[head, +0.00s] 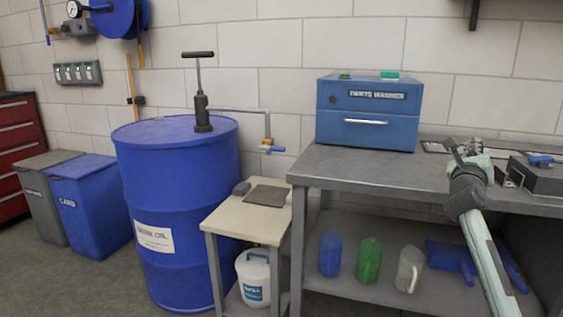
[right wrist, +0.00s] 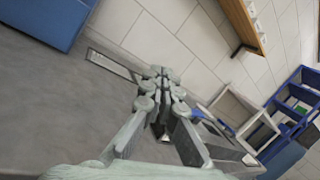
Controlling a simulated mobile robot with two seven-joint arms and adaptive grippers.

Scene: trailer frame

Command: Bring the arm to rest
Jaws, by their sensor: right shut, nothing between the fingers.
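My right gripper (head: 461,150) is at the end of my right arm, which comes up from the lower right in the head view. It is raised in front of the grey workbench (head: 330,168), near the bench top's back strip. It is shut and empty. The right wrist view also shows the gripper (right wrist: 160,74), with its fingers together and nothing between them. My left gripper and left arm are in neither view.
A blue parts washer (head: 367,112) stands on the bench left of the gripper. A dark grey fixture (head: 538,175) sits close on its right. Jugs stand on the lower shelf. A blue drum (head: 175,200) with a hand pump and a small side table (head: 240,217) are further left.

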